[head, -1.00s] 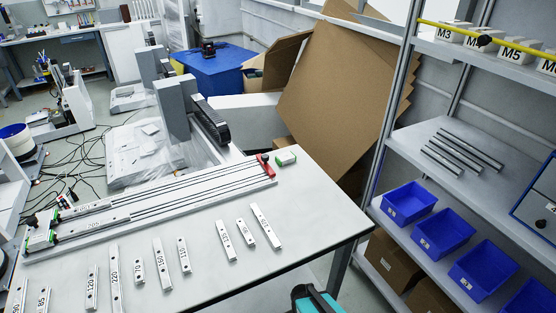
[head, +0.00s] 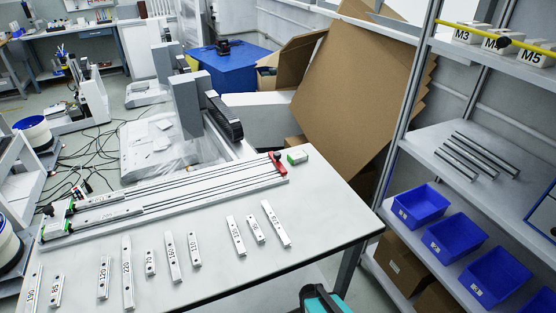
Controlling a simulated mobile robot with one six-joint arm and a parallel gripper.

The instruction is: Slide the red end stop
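The red end stop (head: 278,165) sits across the far right end of the long rail assembly (head: 180,197) on the white table. It is a small red bar with a dark spot near its top. Two long rails run from it to the left end, where green and black parts (head: 57,222) and a small touch of red show. My gripper is not in view.
Several labelled rail pieces (head: 172,258) lie in a row along the front of the table (head: 325,215). The table's right part is clear. A shelf with blue bins (head: 420,205) stands at right. A teal and black object (head: 322,300) shows at the bottom edge.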

